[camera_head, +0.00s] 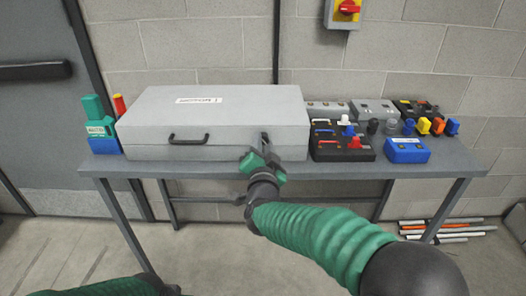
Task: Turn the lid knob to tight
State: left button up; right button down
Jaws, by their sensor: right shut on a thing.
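A grey case (225,108) with a closed lid lies on the table.
The table (315,178) carries green, blue and red things (101,127) on the left. On the right are a black box with coloured knobs (342,142), a blue box (406,150) and several more units. A block wall stands close behind. Rods (440,230) lie on the floor at right.

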jog(key=m+b, duration=0.3)
jog(key=m, duration=0.2)
jog(key=shift+f+m+b, duration=0.1)
jog(key=shift+m+b, duration=0.2)
jog(key=shift+b, duration=0.05)
dwell(0.4)
jog(key=c, duration=1.1)
grip_release()
jog(key=shift+d, duration=0.15)
jog(key=shift+c, duration=0.2)
